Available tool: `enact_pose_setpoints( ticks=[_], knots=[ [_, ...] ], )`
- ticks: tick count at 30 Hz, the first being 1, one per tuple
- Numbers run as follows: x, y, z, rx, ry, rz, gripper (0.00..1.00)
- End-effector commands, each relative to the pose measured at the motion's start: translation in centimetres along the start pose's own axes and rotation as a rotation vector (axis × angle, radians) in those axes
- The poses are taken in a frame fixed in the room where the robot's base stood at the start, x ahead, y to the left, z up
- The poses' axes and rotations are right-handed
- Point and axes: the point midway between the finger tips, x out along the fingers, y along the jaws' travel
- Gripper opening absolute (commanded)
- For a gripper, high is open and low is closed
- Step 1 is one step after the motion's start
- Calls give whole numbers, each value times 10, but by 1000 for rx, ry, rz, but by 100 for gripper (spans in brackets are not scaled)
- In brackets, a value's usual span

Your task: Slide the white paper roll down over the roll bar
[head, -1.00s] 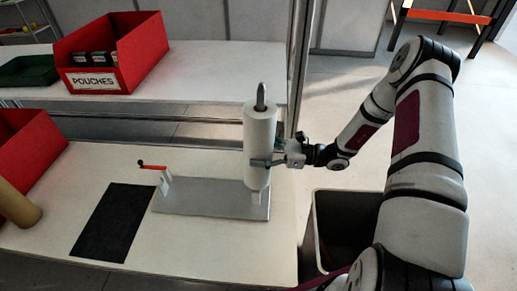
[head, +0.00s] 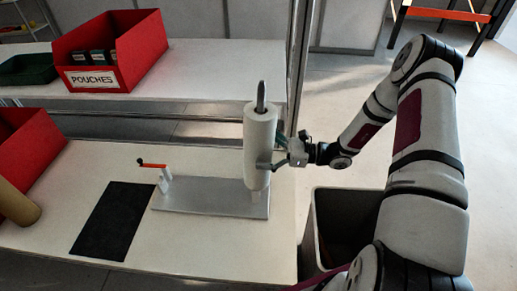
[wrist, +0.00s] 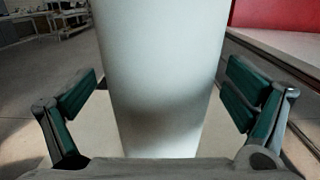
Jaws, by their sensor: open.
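The white paper roll (head: 259,150) stands upright around the roll bar (head: 261,95), whose dark rounded top sticks out above the roll. The bar rises from the right end of a grey metal base plate (head: 212,197). A short light piece shows between the roll's lower end and the plate. My gripper (head: 272,157) is at the roll's right side, its fingers on either side of it. In the wrist view the roll (wrist: 160,80) fills the middle, and the green-padded fingers of my gripper (wrist: 160,110) are spread wide, with gaps on both sides.
A small post with a red-orange handle (head: 153,166) stands at the plate's left end. A black mat (head: 112,222) and brown tube (head: 20,205) lie left. A red pouches bin (head: 125,55) is on the back shelf. A dark-lined bin (head: 345,225) stands right of the table.

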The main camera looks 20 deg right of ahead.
Motion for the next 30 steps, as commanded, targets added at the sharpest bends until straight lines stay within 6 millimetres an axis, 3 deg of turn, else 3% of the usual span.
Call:
enact_pose_setpoints(
  ticks=[15, 21, 30],
  knots=[
    [-95, -1, 0, -1, -2, -3, 97],
    [-109, 0, 0, -2, -2, -1, 97],
    [-111, 0, 1, -1, -2, 0, 97]
  ],
)
